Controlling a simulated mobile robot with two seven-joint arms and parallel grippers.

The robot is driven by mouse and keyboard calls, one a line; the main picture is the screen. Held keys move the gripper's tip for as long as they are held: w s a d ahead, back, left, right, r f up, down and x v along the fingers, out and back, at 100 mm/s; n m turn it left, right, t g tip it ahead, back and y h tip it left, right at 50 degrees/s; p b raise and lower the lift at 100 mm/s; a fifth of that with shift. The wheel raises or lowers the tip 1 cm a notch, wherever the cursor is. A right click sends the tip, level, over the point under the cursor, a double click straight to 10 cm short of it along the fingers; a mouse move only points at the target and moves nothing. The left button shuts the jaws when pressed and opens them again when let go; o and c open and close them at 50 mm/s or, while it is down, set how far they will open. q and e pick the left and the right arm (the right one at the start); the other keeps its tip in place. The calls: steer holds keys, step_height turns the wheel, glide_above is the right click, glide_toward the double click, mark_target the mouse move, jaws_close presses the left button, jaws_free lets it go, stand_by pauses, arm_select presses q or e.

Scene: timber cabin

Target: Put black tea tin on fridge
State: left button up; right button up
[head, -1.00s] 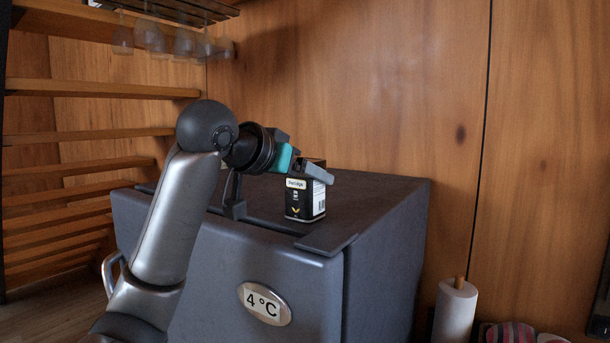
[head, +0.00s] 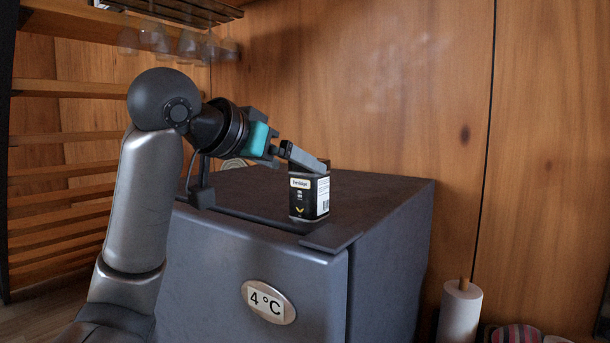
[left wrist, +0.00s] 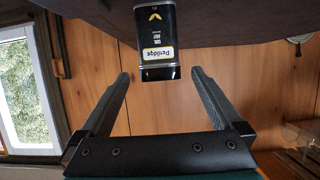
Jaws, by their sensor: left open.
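The black tea tin (head: 309,198) stands upright on top of the grey fridge (head: 385,205), near its front edge. In the left wrist view the tin (left wrist: 157,35) shows upside down, beyond the fingertips and between their lines. My left gripper (head: 300,158) is open, just above and to the left of the tin, with one finger overlapping the tin's top edge in the head view. In the left wrist view the open fingers (left wrist: 160,75) have nothing between them. My right gripper is not in view.
The fridge top around the tin is mostly bare. Wine glasses (head: 155,38) hang from a rack at the upper left. A wooden wall (head: 370,90) stands behind the fridge. A paper towel roll (head: 460,312) stands at the lower right.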

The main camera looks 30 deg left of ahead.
arm_select(q)
steer(key=v, duration=0.6)
